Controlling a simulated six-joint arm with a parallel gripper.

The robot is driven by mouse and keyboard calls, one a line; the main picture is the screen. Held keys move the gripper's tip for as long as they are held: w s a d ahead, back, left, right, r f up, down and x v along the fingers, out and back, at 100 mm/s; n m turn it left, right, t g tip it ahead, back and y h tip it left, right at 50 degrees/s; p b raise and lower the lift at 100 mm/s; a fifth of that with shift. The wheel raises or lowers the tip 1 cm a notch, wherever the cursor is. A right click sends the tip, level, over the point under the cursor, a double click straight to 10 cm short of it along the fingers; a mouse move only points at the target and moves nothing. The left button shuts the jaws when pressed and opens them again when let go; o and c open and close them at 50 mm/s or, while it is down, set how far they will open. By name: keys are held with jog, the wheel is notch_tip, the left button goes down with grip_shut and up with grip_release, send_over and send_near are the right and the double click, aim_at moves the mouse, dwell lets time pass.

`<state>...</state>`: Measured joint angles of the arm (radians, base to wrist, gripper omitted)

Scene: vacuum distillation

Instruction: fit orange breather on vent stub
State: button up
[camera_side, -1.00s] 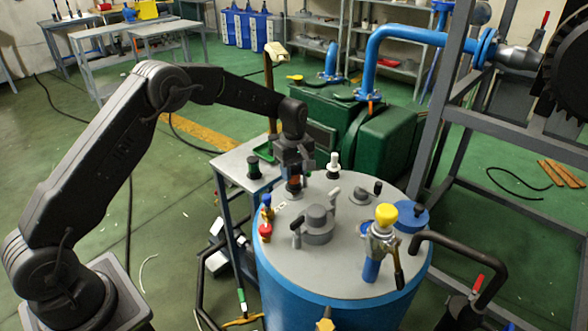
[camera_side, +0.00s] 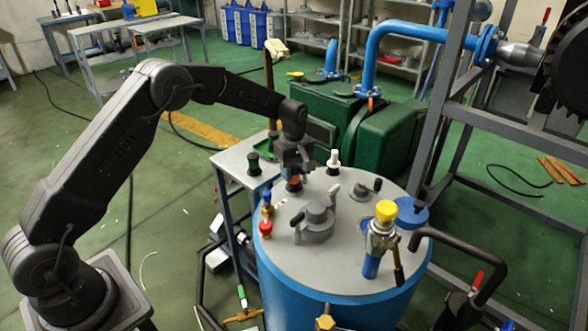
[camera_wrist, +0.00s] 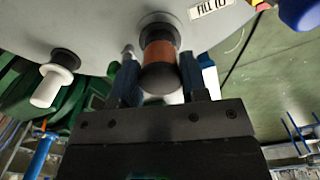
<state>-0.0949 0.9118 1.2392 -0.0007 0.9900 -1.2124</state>
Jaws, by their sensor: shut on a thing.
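The orange breather (camera_wrist: 160,53), an orange band with a black rounded end, sits between the fingers of my gripper (camera_wrist: 159,72) in the wrist view. My gripper is shut on it. Its far end meets a dark collar (camera_wrist: 155,18) on the grey vessel lid; the vent stub itself is hidden behind the breather. In the side view, my gripper (camera_side: 294,172) points down at the left back of the lid (camera_side: 345,262), with a bit of the orange breather (camera_side: 294,184) showing low between the fingers. I cannot tell how fully it is seated.
A white-topped black fitting (camera_side: 333,161) stands close right of my gripper. Red and blue valve knobs (camera_side: 265,228) stand at the lid's left edge. A grey capped port (camera_side: 316,222) and a yellow-topped valve (camera_side: 386,212) stand nearer the camera. A small side table (camera_side: 235,165) is behind left.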

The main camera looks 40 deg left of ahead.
jog(key=shift+f, duration=0.55)
dwell(0.8)
jog(key=o, duration=1)
jog(key=shift+w, duration=0.1)
jog(key=shift+c, duration=0.9)
jog(key=shift+r, duration=0.1)
jog(key=shift+r, duration=0.15)
